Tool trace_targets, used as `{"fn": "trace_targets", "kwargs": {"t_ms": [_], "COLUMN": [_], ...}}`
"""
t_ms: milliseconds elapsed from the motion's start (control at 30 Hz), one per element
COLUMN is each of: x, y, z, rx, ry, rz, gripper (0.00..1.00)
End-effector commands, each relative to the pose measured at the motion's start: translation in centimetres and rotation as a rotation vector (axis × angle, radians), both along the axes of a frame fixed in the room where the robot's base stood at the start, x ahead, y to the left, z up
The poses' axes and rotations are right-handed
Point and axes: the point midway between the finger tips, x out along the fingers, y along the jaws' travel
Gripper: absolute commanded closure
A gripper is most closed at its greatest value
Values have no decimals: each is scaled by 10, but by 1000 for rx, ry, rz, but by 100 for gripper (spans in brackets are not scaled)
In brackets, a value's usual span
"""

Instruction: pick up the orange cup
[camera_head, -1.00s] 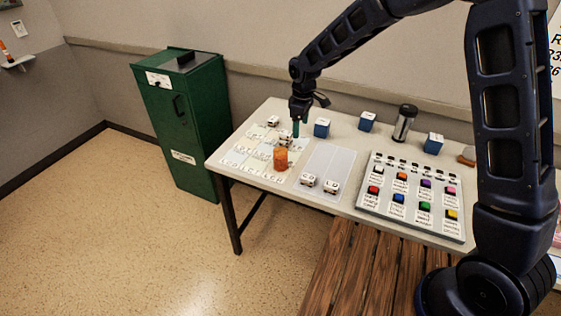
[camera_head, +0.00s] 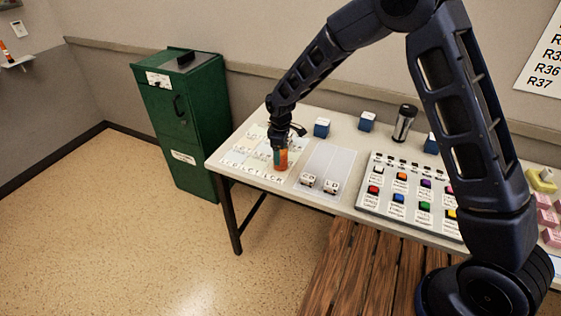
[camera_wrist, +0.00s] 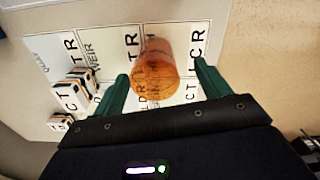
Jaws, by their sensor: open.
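The orange cup (camera_head: 284,165) stands on the lettered mat at the left end of the table. My gripper (camera_head: 280,152) is over it from above, and the green fingers partly cover the cup in the head view. In the wrist view the cup (camera_wrist: 158,80) lies between the two green fingers of my gripper (camera_wrist: 161,70). The fingers are spread, with a visible gap on each side of the cup. I cannot tell how far down the cup the fingertips reach.
Small white blocks (camera_wrist: 72,92) sit left of the fingers in the wrist view. Two more (camera_head: 308,180) stand on a grey mat (camera_head: 325,160). Blue boxes (camera_head: 321,128), a dark canister (camera_head: 404,123) and a button panel (camera_head: 412,190) are to the right. A green cabinet (camera_head: 185,125) stands left.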

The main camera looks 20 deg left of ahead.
Motion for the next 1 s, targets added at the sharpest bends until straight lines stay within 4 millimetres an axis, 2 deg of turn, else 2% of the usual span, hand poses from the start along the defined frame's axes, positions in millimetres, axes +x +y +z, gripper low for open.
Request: {"fn": "trace_targets", "kwargs": {"t_ms": [333, 633, 867, 1000], "x": [6, 6, 6, 6], "y": [2, 3, 3, 3], "z": [-42, -48, -48, -48], "rx": [-2, 0, 0, 0], "ry": [2, 1, 1, 1], "rz": [0, 0, 0, 0], "gripper": [24, 24, 70, 71]}}
